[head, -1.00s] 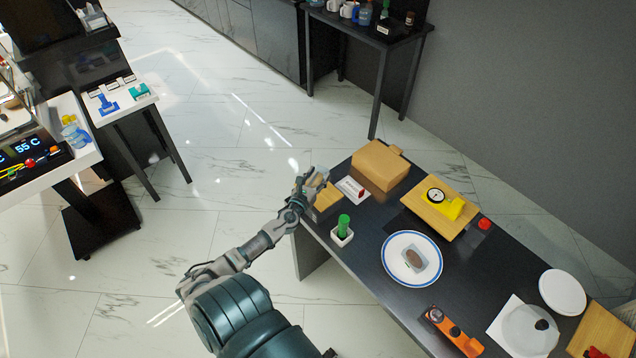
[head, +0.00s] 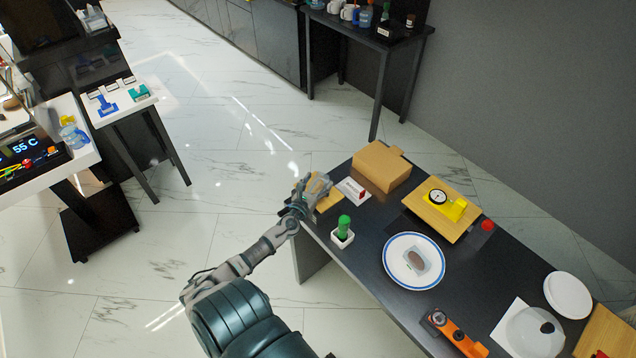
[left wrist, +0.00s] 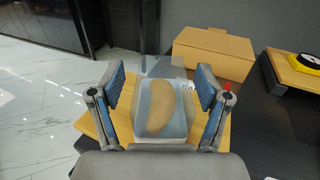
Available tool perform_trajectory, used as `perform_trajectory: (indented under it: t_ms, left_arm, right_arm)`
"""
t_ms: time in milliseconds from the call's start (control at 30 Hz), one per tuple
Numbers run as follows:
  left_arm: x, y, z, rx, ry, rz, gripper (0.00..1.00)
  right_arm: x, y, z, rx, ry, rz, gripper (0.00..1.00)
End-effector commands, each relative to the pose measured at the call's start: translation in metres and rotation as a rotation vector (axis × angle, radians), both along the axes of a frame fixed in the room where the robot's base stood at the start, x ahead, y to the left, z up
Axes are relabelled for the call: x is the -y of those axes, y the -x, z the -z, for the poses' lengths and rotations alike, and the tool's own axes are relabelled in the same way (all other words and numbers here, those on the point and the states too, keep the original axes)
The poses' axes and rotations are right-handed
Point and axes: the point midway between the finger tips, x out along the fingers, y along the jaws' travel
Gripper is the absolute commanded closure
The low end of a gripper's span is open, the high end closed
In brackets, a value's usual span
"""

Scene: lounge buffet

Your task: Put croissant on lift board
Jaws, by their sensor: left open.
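A tan crescent-shaped croissant (left wrist: 159,106) lies in a pale blue-grey, see-through holder (left wrist: 178,128) in the left wrist view. The holder sits over a wooden board (left wrist: 98,118) at the table's near left corner; the board also shows in the head view (head: 328,203). My left gripper (left wrist: 161,88) is open, with one finger on each side of the holder. I cannot tell whether the fingers touch it. In the head view my left gripper (head: 318,187) covers most of the holder and croissant. My right gripper is not in view. I cannot tell which board is the lift board.
A cardboard box (head: 381,167) and a small white card (head: 352,190) stand close by the gripper. A green-handled tool in a white pot (head: 342,233), a blue-rimmed plate (head: 399,273) with a brown item, and a board with a yellow gauge (head: 441,206) are farther right.

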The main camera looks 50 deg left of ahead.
Motion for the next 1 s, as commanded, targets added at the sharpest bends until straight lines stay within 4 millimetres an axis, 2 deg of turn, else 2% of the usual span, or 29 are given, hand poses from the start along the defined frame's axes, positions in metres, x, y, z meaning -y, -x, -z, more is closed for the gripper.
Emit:
perform_trajectory:
  t_ms: [167, 267, 500, 700, 933, 1000]
  left_arm:
    - [0.003, 0.008, 0.0, -0.001, 0.0, 0.0, 0.24]
    - [0.01, 0.024, 0.001, -0.003, 0.0, 0.002, 0.24]
    - [0.029, 0.076, 0.002, -0.003, 0.001, 0.002, 0.24]
    - [0.039, 0.104, 0.001, -0.001, 0.001, 0.0, 0.24]
    - [0.042, 0.113, -0.001, 0.001, 0.001, 0.0, 0.24]
    - [0.041, 0.114, 0.005, -0.004, 0.023, -0.006, 0.24]
  right_arm:
    - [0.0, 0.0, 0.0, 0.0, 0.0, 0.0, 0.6]
    - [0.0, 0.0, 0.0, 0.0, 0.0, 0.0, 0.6]
    - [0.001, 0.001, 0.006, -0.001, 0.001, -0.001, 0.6]
    - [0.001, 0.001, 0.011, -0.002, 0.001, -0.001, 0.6]
    - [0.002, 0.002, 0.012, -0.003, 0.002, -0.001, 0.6]
    - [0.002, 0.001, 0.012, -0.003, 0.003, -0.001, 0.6]
